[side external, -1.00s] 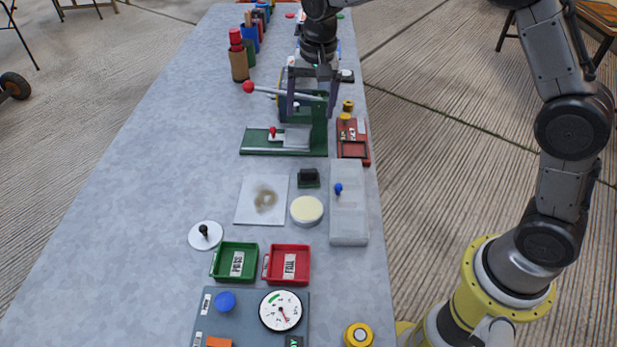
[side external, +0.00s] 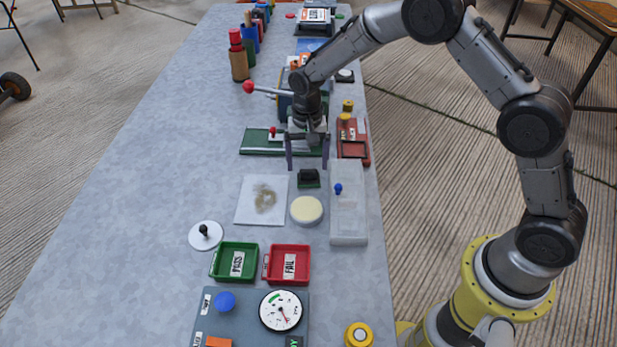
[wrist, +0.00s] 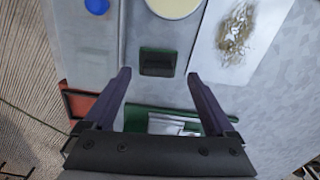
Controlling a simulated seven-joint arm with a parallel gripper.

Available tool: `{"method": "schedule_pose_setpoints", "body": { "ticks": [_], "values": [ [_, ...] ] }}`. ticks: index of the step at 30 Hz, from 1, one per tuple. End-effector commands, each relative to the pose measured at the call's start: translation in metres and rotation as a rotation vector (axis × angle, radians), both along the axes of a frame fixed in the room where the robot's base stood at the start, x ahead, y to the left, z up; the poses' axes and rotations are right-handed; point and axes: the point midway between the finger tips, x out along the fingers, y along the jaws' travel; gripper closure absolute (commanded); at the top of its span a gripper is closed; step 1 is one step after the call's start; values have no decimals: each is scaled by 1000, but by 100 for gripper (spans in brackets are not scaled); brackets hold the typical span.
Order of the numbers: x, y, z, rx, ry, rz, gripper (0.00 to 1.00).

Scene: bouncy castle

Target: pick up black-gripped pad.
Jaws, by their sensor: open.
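The black-gripped pad (side external: 308,178) is a small block with a black top and a green base, lying on the grey table. It also shows in the wrist view (wrist: 158,62), just beyond and between my fingertips. My gripper (side external: 307,166) is open and empty. It points down above the table, just behind the pad in the side view, with its fingers apart and not touching it.
A cream round disc (side external: 306,210) and a stained white sheet (side external: 262,200) lie near the pad. A clear lidded case (side external: 348,205) with a blue knob is to the right. The green press base (side external: 262,142) is behind. Green (side external: 235,262) and red (side external: 289,265) trays sit in front.

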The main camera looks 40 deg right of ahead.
Motion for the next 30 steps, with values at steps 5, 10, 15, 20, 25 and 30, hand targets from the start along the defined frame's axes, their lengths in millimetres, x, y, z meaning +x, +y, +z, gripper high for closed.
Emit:
{"method": "schedule_pose_setpoints", "body": {
  "ticks": [5, 10, 15, 20, 25, 30],
  "values": [
    [-1, -4, -27, -1, 5, 0, 10],
    [-1, -4, -44, 0, 3, 0, 10],
    [0, -4, -46, 0, 3, 0, 10],
    [0, -4, -46, 0, 1, 0, 21],
    [0, -4, -46, 0, 1, 0, 51],
    [0, -4, -46, 0, 1, 0, 81]
  ]
}}
